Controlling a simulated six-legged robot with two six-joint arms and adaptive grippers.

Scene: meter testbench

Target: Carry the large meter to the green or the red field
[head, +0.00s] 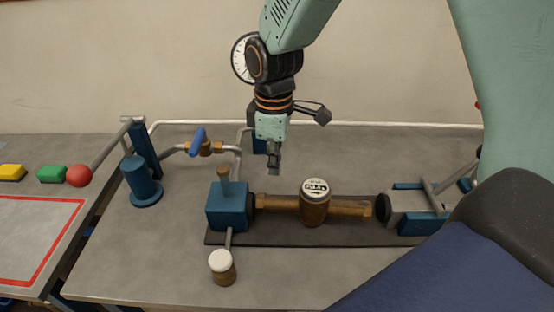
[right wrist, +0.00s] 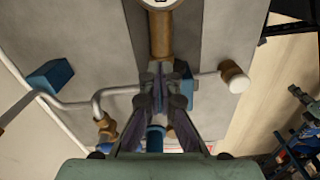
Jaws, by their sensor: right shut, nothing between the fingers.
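The large meter (head: 315,206) is a brass body with a white dial on top. It sits upright in line with brass pipe between a blue block (head: 228,206) and a right-hand clamp (head: 411,210) on the bench. In the right wrist view, its dial (right wrist: 160,3) is cut by the top edge, with the brass pipe (right wrist: 161,36) below it. My right gripper (head: 274,168) is shut and empty, pointing down above the bench, left of the meter and apart from it. The red-outlined field (head: 30,239) lies on the left table. No green field shows. My left gripper is not in view.
A smaller white-capped brass piece (head: 222,266) stands in front of the blue block. Yellow (head: 12,172) and green (head: 52,174) buttons sit behind the red field. A gap separates the tables.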

